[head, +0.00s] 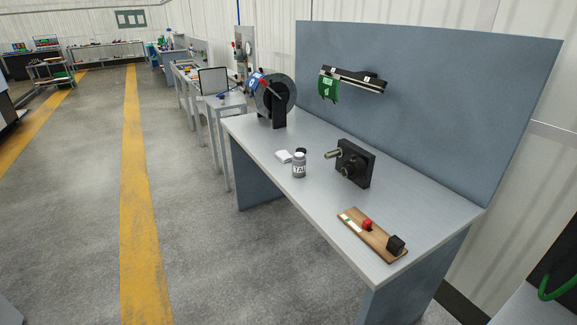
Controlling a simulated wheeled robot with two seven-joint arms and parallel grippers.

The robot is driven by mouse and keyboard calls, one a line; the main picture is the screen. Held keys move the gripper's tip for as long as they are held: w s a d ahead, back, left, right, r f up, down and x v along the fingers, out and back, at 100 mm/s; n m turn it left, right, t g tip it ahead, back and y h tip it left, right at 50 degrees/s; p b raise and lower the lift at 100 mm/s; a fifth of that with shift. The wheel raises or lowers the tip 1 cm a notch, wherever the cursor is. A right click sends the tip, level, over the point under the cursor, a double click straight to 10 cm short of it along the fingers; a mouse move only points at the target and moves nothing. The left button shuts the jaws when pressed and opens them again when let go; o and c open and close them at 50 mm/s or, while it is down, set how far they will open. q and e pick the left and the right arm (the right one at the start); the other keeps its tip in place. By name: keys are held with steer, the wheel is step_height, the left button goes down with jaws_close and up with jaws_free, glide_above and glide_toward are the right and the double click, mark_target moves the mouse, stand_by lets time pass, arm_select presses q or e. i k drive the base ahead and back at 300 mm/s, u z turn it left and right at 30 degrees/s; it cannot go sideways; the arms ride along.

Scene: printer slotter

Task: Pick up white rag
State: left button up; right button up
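A small white rag (284,156) lies on the grey workbench (318,215), near its front edge and left of the middle. A grey jar with a dark lid and a lettered label (299,165) stands upright just right of the rag. I cannot tell if the two touch. Neither of my grippers shows in the head view.
A black spool on a stand (273,98) is behind the rag. A black block with a shaft (354,164) and a wooden board with red and black parts (372,235) sit to the right. A green-ended tool (330,86) hangs on the back panel. The floor (190,210) in front is clear.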

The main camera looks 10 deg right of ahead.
mark_target(284, 156)
steer(key=u, duration=0.5)
steer(key=i, duration=0.25)
steer(key=u, duration=0.85)
steer(key=i, duration=1.8)
steer(key=z, duration=0.25)
